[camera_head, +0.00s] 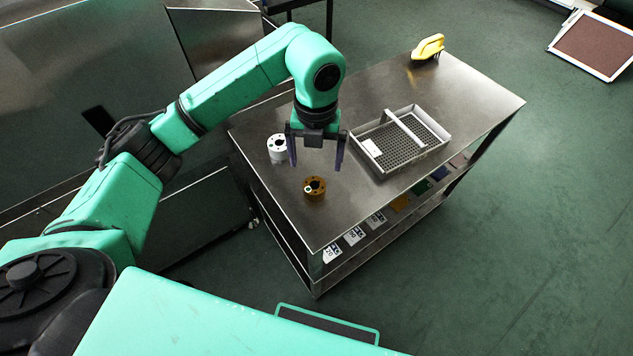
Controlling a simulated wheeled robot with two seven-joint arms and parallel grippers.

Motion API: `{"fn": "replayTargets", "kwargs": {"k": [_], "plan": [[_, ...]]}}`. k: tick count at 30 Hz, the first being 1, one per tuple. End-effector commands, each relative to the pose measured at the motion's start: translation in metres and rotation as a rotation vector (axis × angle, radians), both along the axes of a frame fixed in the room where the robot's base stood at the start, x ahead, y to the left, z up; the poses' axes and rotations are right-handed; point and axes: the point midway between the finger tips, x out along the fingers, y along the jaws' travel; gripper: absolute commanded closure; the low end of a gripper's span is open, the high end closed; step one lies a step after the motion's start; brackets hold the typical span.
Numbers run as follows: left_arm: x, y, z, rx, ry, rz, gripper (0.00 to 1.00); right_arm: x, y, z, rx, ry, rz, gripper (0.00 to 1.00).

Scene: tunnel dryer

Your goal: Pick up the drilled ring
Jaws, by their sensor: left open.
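A brown-orange ring (315,189) with a dark central opening and small marks or holes on its top lies flat on the steel table (455,100). A white-grey ring (277,149) with dark holes on top stands further back and to the left. Which of the two is the drilled ring I cannot tell for certain. My left gripper (316,164) is open and empty, pointing down. In the picture its fingers are just above the brown ring, and its left finger partly overlaps the white ring's right side. My right gripper is not in view.
A metal tray (441,150) with a perforated bottom and a divider stands right of my left gripper. A yellow object (428,46) sits at the table's far edge. Labelled cards lie on the lower shelf (345,259).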

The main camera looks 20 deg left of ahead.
Motion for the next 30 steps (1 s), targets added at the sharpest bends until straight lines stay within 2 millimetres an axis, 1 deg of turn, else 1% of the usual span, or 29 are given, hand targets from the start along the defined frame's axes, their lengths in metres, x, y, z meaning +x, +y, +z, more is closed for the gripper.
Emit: {"fn": "replayTargets", "kwargs": {"k": [1, 4, 6, 8, 11, 13, 15, 18, 23, 24, 26, 27, 29, 30], "plan": [[-0.002, 0.001, -0.012, 0.001, 0.007, 0.0, 0.0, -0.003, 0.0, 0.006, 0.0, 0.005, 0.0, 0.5], [-0.001, 0.0, -0.036, -0.002, 0.006, -0.001, 0.0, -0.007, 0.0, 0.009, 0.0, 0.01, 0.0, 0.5], [-0.001, 0.0, -0.048, -0.003, 0.004, -0.002, 0.0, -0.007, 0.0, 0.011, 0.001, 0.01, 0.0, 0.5], [-0.001, 0.0, -0.054, -0.003, 0.003, -0.002, 0.0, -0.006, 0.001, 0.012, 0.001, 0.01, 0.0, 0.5], [-0.001, 0.002, -0.068, -0.004, 0.005, -0.003, 0.0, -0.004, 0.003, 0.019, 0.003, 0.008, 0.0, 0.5], [0.0, 0.004, -0.082, -0.003, 0.007, -0.002, 0.0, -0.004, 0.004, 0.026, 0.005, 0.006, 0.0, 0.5], [0.001, 0.004, -0.096, -0.005, 0.004, -0.003, 0.0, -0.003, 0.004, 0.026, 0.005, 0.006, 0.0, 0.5], [0.001, 0.004, -0.106, -0.005, 0.001, -0.004, 0.0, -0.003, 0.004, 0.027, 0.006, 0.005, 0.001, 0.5], [0.001, 0.004, -0.108, -0.005, -0.001, -0.004, 0.0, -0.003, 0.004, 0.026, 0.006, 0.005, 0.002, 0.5], [0.001, 0.004, -0.108, -0.005, -0.001, -0.004, 0.08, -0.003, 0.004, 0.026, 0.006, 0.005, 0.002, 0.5], [0.001, 0.004, -0.108, -0.005, -0.001, -0.004, 0.31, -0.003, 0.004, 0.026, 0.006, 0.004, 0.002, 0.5], [0.001, 0.004, -0.107, -0.005, 0.0, -0.004, 0.46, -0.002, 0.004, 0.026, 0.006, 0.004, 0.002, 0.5], [0.001, 0.004, -0.107, -0.006, 0.0, -0.004, 0.69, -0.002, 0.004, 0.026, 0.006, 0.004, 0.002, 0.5], [0.001, 0.004, -0.107, -0.006, 0.0, -0.004, 0.84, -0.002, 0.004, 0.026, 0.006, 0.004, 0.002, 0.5]]}}
